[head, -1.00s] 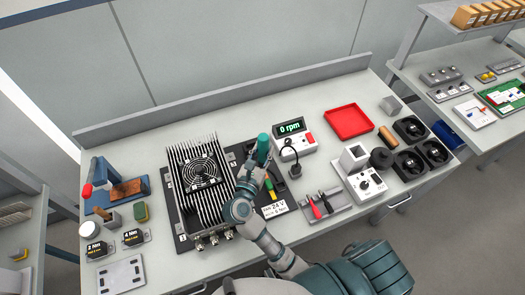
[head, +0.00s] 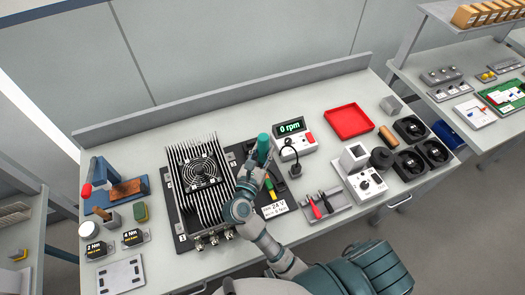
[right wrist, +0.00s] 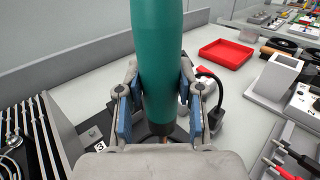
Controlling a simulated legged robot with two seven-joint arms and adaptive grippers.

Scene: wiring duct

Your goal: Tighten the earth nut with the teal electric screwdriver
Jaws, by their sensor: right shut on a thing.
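The teal electric screwdriver (head: 263,146) stands roughly upright at the right side of the finned heatsink unit (head: 187,185). My right gripper (head: 257,172) is shut on it. In the right wrist view the blue-padded fingers of the gripper (right wrist: 158,105) clasp the teal body (right wrist: 158,60) from both sides. The lower end of the screwdriver is hidden behind the gripper. The earth nut cannot be made out in either view. My left gripper is not in view.
A meter reading "0 rpm" (head: 291,127) stands just right of the screwdriver. A black plug with a cable (head: 294,168), a tray of red and black probes (head: 322,206) and a red tray (head: 348,121) lie further right.

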